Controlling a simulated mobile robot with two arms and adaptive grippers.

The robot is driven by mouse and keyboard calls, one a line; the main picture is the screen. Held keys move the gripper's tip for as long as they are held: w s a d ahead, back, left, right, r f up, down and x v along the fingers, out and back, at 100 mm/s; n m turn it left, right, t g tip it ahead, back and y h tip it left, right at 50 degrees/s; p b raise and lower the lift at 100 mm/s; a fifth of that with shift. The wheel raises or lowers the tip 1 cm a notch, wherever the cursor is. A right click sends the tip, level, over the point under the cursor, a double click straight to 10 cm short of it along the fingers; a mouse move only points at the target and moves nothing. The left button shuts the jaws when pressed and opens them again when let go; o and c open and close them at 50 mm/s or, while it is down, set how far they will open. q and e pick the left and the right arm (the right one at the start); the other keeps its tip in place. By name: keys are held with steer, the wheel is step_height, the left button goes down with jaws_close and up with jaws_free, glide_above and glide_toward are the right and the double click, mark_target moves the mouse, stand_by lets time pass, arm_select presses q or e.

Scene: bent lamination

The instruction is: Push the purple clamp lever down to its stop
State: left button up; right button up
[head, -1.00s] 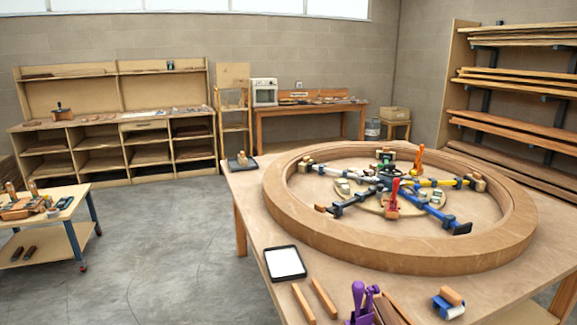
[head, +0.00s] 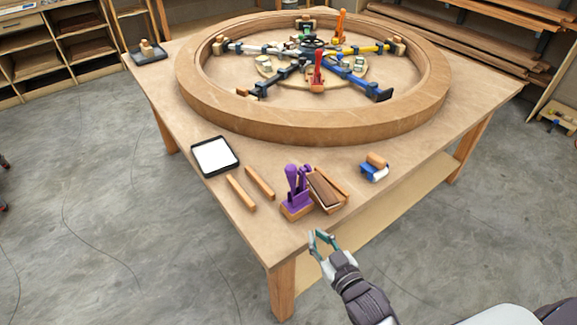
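The purple clamp (head: 296,190) stands on a small wooden block near the front corner of the wooden table (head: 222,189). Its purple lever (head: 291,176) points up. My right gripper (head: 322,236) is in front of the table's front edge, below and a little right of the clamp in the picture. It is apart from the clamp. Its fingers are spread with nothing between them. My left gripper does not show.
Brown wood strips (head: 324,188) lie right beside the clamp. Two light wooden sticks (head: 241,193) and a white-topped black tray (head: 215,156) lie to its left. A blue roller (head: 374,168) is to the right. A large wooden ring (head: 310,124) fills the table's back.

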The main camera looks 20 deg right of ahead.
steer(key=t, duration=0.2)
glide_toward(293, 179)
steer(key=s, duration=0.3)
steer(key=shift+y, duration=0.3)
steer(key=w+p, duration=0.1)
steer(key=w, duration=0.3)
steer(key=w+a, duration=0.1)
steer(key=w, duration=0.3)
steer(key=w+p, duration=0.1)
steer(key=w, duration=0.4)
steer(key=shift+w+a+r+p, duration=0.1)
steer(key=shift+a+p, duration=0.05)
steer(key=shift+p, duration=0.2)
steer(key=shift+w, duration=0.15)
jaws_close()
